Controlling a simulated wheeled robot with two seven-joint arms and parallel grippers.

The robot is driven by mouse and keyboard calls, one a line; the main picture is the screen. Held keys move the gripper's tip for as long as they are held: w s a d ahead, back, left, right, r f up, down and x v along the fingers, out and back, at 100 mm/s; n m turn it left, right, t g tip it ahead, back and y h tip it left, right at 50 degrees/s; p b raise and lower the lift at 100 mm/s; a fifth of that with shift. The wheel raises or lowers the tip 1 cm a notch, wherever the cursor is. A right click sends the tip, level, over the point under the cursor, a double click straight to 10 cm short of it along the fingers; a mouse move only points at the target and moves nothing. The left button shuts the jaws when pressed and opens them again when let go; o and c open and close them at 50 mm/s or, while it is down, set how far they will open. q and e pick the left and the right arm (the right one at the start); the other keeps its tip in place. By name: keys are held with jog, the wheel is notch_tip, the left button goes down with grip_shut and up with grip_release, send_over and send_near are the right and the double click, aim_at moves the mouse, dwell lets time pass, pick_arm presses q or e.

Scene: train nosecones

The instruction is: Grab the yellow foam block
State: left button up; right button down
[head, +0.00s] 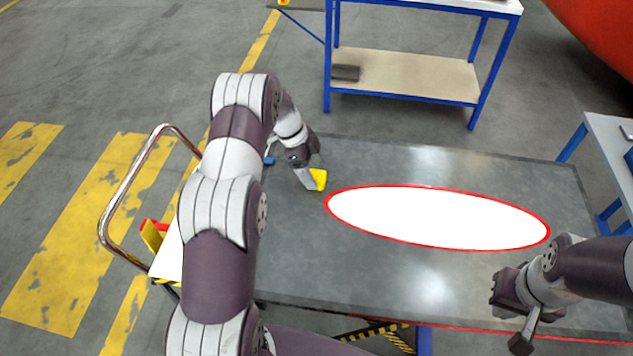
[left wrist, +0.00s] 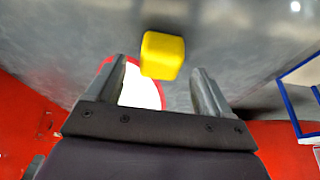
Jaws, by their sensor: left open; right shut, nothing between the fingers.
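The yellow foam block (head: 319,178) is on the grey table top, near the left end of the white oval. In the left wrist view the yellow foam block (left wrist: 162,55) shows just beyond and between the two fingertips. My left gripper (head: 309,180) is close beside the block in the head view, and its fingers partly cover it. In the left wrist view my left gripper (left wrist: 158,78) is open, with nothing between its fingers. My right gripper (head: 521,345) is shut and empty, over the right front part of the table.
The grey table (head: 420,160) carries a white oval with a red rim (head: 440,218). A small blue item (head: 268,161) lies behind my left arm. A blue-framed shelf (head: 405,75) stands behind the table. A trolley with a chrome handle (head: 118,195) stands at the left.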

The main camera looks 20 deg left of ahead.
aim_at(320, 175)
pick_arm(q)
jog(key=shift+x, duration=1.1)
jog(key=shift+w+d+f, duration=0.1)
jog(key=shift+w+f, duration=0.05)
jog(key=shift+f, duration=0.1)
jog(key=c, duration=1)
jog(key=shift+c, duration=0.2)
